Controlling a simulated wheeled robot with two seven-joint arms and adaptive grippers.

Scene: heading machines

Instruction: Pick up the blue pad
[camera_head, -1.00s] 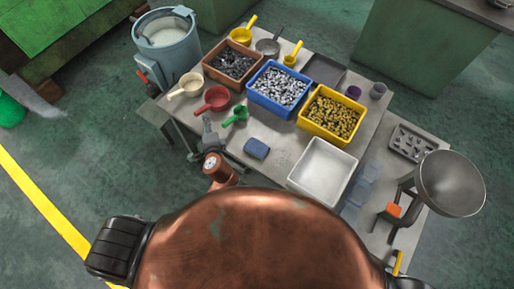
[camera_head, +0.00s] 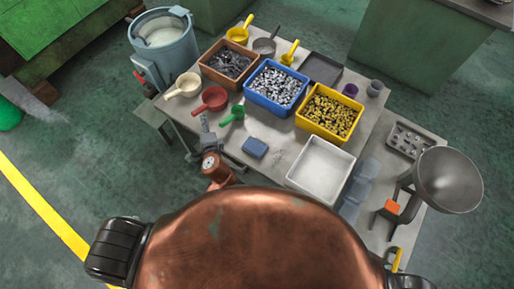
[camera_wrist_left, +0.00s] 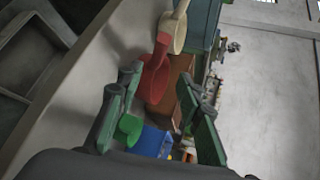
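The blue pad (camera_head: 254,147) lies flat on the near part of the grey table, left of the white tray. My left gripper (camera_head: 205,122) is at the table's near-left edge, to the left of the pad and apart from it. In the left wrist view its two green-sided fingers (camera_wrist_left: 165,105) are spread apart with nothing held between them. The pad is not visible in that wrist view. My right gripper is not in view.
A green scoop (camera_head: 234,114) and a red scoop (camera_head: 210,100) lie close by my left gripper. Blue (camera_head: 264,103) and yellow (camera_head: 318,130) parts bins stand behind the pad. The white tray (camera_head: 320,170) stands to its right. Bare table surrounds the pad.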

